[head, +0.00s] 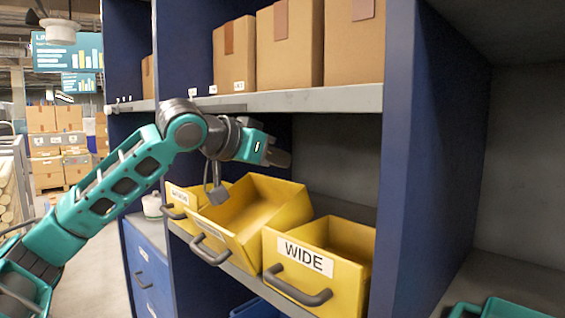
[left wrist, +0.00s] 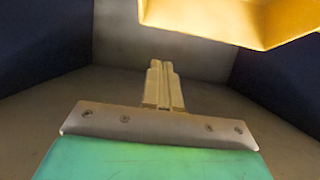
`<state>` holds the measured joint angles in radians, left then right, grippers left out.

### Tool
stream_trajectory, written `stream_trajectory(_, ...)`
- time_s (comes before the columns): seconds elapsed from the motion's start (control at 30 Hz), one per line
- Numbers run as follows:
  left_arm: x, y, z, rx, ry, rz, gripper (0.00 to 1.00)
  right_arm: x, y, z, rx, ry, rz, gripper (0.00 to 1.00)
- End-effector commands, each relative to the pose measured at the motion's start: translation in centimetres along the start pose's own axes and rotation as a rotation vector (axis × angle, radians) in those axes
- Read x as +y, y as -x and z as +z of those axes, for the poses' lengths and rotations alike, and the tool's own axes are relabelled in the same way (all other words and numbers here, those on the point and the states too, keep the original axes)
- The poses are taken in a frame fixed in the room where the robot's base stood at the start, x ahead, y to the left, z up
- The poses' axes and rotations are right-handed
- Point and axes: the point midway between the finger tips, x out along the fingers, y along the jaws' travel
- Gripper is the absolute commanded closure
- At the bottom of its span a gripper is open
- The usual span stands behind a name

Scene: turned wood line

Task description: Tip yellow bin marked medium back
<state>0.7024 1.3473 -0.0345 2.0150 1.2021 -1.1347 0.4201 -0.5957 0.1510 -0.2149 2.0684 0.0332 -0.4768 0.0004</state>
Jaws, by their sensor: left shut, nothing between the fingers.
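The middle yellow bin (head: 256,205) is tilted, its front leaning down and out over the shelf edge. Its front label is turned down and I cannot read it. Its dark handle shows below the label. My left gripper (head: 277,158) is above the back part of this bin, fingers pointing right. In the left wrist view the fingertips (left wrist: 163,70) are together and empty. A yellow bin edge (left wrist: 235,22) shows at the upper right there, apart from the fingers.
A yellow bin marked WIDE (head: 335,285) stands upright at right, and another yellow bin (head: 178,212) at left. Above is a grey shelf (head: 310,99) with cardboard boxes (head: 290,45). A blue upright (head: 400,170) stands right of the bins.

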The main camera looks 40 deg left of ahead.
Motion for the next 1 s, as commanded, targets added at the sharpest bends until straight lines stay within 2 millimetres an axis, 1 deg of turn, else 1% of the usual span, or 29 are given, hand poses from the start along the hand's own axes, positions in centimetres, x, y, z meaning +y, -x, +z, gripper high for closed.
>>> stream_trajectory(0.03, 0.0, -0.8, 1.0, -0.002, 0.001, 0.002, 1.0, 0.0, -0.3, 0.3, 0.004, 0.0, 0.0, 0.32)
stream_trajectory(0.1, 0.0, -1.5, 1.8, -0.002, 0.0, 0.002, 1.0, 0.0, -0.5, 0.6, 0.006, 0.001, 0.0, 0.32)
stream_trajectory(0.2, 0.0, -2.2, 2.4, -0.001, 0.0, 0.0, 1.0, 0.1, -0.8, 1.0, 0.001, 0.001, 0.0, 0.32)
stream_trajectory(0.4, 0.0, -2.8, 2.9, 0.001, -0.001, 0.0, 1.0, 0.1, -0.8, 1.1, 0.0, 0.001, 0.0, 0.32)
stream_trajectory(0.67, 0.0, -2.7, 2.9, 0.0, -0.001, 0.0, 1.0, 0.1, -0.8, 1.0, 0.002, 0.001, 0.0, 0.32)
stream_trajectory(0.77, 0.0, -2.8, 2.7, -0.005, 0.0, 0.0, 1.0, 0.1, -0.6, 0.7, 0.003, 0.001, 0.0, 0.32)
stream_trajectory(1.0, -0.1, -3.7, 2.3, -0.068, 0.002, 0.0, 1.0, 0.3, 1.2, -2.1, 0.016, 0.007, 0.01, 0.32)
